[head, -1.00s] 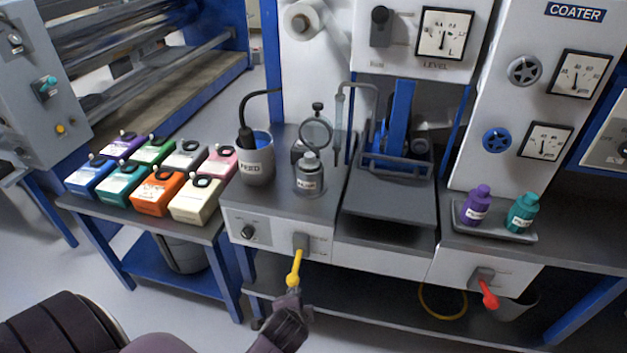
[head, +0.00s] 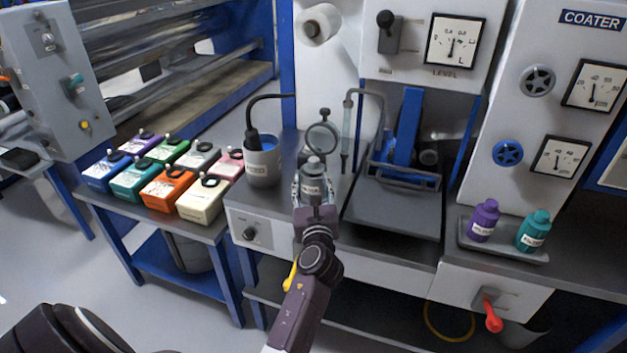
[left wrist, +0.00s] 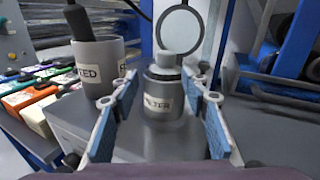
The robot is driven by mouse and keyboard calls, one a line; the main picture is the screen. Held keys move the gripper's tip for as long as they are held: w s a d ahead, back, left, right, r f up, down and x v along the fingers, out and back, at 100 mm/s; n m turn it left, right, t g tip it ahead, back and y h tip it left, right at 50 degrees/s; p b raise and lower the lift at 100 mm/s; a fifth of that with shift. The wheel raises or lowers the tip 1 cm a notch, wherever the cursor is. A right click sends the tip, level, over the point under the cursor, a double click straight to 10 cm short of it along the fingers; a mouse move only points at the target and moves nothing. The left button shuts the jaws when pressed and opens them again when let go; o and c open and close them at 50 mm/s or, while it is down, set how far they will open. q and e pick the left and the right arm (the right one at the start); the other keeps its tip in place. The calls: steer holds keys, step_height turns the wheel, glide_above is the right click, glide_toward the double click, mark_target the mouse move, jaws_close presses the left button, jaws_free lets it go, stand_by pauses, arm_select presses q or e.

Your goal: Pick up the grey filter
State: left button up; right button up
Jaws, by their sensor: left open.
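The grey filter (head: 313,171) is a small grey bottle with a light cap and a label. It stands upright on the grey bench top. In the left wrist view the filter (left wrist: 163,88) stands ahead, between the two blue-padded fingers. My left gripper (head: 314,190) is open, with one finger on each side of the filter. In the left wrist view, gaps show between the pads of the left gripper (left wrist: 163,108) and the filter. The right gripper is not in view.
A grey feed beaker (head: 262,162) stands close on the left. A round lens on a stand (head: 322,138) is just behind the filter. Several coloured boxes (head: 168,188) sit on the left table. Purple (head: 484,220) and teal bottles (head: 533,231) stand in a tray on the right.

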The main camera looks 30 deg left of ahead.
mark_target(314, 166)
arm_select(q)
steer(key=shift+w+a+r+m, duration=0.1)
steer(key=shift+w+r+m, duration=0.15)
steer(key=shift+w, duration=0.3)
steer(key=shift+w+a+r+m, duration=0.1)
steer(key=shift+w+r+m, duration=0.15)
steer(key=shift+w, duration=0.3)
steer(key=x, duration=0.5)
steer(key=shift+w+a, duration=0.1)
steer(key=shift+w, duration=0.1)
steer(key=shift+w+a+f, duration=0.1)
steer(key=shift+w+a, duration=0.15)
steer(key=shift+w, duration=0.05)
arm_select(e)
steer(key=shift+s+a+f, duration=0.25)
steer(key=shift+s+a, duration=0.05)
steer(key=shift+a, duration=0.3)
arm_select(q)
jaws_close()
